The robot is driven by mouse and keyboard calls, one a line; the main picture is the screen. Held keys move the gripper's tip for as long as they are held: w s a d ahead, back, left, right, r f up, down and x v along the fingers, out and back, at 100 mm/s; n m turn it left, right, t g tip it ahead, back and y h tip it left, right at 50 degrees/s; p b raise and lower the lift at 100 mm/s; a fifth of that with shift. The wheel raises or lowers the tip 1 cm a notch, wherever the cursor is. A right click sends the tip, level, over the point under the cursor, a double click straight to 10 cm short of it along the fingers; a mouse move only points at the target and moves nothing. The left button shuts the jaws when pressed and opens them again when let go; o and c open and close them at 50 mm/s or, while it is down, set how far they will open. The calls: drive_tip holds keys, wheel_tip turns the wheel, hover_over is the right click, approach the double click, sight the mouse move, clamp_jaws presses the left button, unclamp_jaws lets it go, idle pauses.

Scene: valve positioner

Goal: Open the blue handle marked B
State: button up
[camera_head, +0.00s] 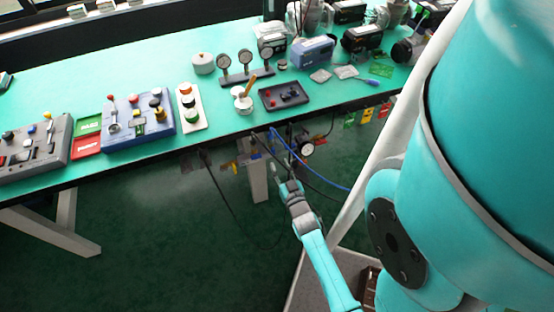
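A small blue handle (256,158) shows under the front edge of the bench, just right of a yellow one (230,166). It is too small to read any letter B on it or tell its position. A blue hose (312,177) and black cables run close by. My gripper (281,176) is in front of the bench, below its edge, a little right of and below the blue handle, seemingly apart from it. Its fingers are small and dark here, so I cannot tell whether they are open.
The green bench (55,97) carries control boxes (138,118), a gauge stand (245,77) and a dark tray (284,97). A round gauge (306,147) hangs below the edge. Coloured tags (367,115) hang further right. The floor (160,240) in front is clear.

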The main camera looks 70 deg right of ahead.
drive_tip(key=shift+v, duration=1.15)
